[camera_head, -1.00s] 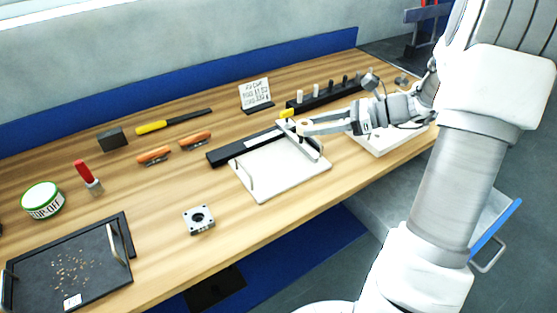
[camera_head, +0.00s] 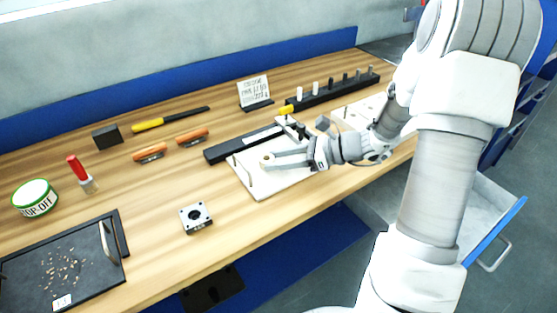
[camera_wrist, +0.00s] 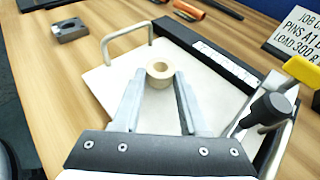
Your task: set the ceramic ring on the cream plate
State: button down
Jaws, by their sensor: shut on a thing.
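The ceramic ring (camera_wrist: 160,72) is small, cream and thick-walled, with its hole facing up. My gripper (camera_wrist: 158,80) is shut on it, with a fingertip on either side. In the head view the ring (camera_head: 266,158) shows at the tips of my gripper (camera_head: 270,160), over the cream plate. The cream plate (camera_head: 262,188) is a flat pale board with a metal handle at each end; it also fills much of the wrist view (camera_wrist: 105,88). I cannot tell whether the ring touches the plate or is just above it.
A black bar (camera_head: 228,150) runs along the plate's back edge. A square metal block with a hole (camera_head: 196,216) lies to the left. A sign (camera_head: 253,92) and a black rack of pins (camera_head: 335,90) stand behind. A dark tray (camera_head: 85,265) is at front left.

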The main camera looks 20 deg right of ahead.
jog(key=shift+f, duration=0.2)
jog(key=shift+c, duration=2.2)
grip_release()
jog(key=shift+d+r, duration=0.2)
jog(key=shift+r, duration=0.2)
jog(key=p+v, duration=0.2)
jog(key=v, duration=0.9)
jog(key=shift+s+d+r, duration=0.15)
jog(key=shift+s+d, duration=0.05)
jog(key=shift+s, duration=0.05)
